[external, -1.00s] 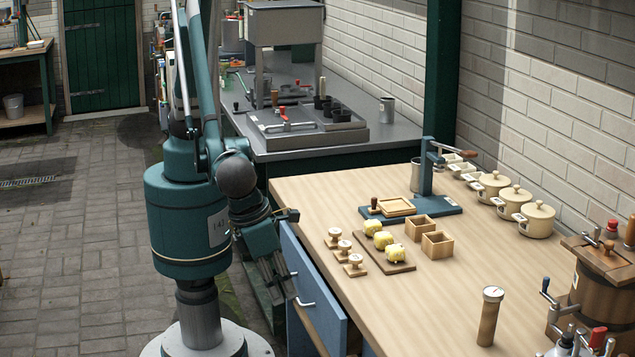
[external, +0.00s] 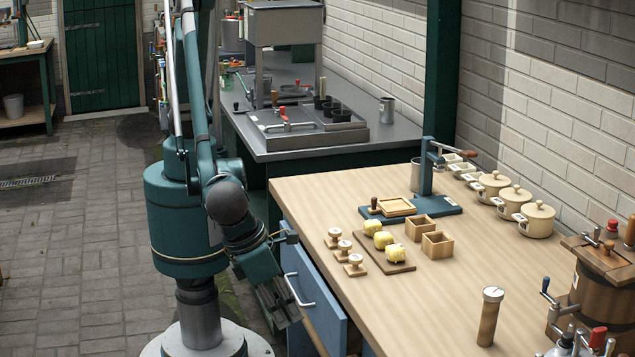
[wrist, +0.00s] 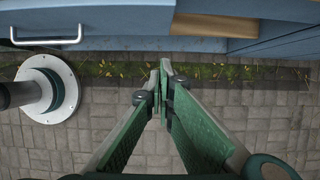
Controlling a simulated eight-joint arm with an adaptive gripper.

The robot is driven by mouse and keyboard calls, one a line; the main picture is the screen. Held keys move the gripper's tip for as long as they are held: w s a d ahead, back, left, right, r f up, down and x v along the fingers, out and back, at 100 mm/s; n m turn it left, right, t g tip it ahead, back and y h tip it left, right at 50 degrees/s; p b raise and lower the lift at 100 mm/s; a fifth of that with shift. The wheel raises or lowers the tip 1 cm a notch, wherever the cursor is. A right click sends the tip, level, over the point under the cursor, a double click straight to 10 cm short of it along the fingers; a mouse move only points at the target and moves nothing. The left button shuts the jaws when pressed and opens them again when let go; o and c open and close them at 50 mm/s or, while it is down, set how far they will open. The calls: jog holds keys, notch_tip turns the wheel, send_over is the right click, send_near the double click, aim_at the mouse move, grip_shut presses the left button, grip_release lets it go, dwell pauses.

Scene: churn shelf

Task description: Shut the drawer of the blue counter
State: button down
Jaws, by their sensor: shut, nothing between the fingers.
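The blue counter with a wooden top (external: 400,302) stands at the right in the external view. Its blue drawer (external: 330,318) stands out from the counter's front, with a silver bar handle (external: 297,293). In the wrist view the drawer front (wrist: 110,20) runs across the top, with its handle (wrist: 48,38) at the left and a strip of wooden inside (wrist: 215,25) showing. My gripper (external: 283,318) is shut and empty, pointing down just outside the drawer front. In the wrist view my gripper's fingertips (wrist: 165,70) meet below the drawer's edge. I cannot tell whether they touch the drawer.
The counter top holds wooden stamps (external: 345,245), a board of yellow lumps (external: 385,250), small wooden boxes (external: 430,235), a press (external: 425,190) and lidded pots (external: 515,205). A grey sink counter (external: 300,130) stands behind. The paved floor (external: 70,250) at left is clear.

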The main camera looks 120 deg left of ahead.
aim_at(342, 336)
jog(key=w+a+f+b, duration=0.3)
jog(key=w+a+f, duration=0.2)
jog(key=f, duration=0.4)
jog(key=shift+w+a, duration=0.2)
dwell(0.3)
jog(key=shift+w+a, duration=1.75)
jog(key=shift+a, duration=0.1)
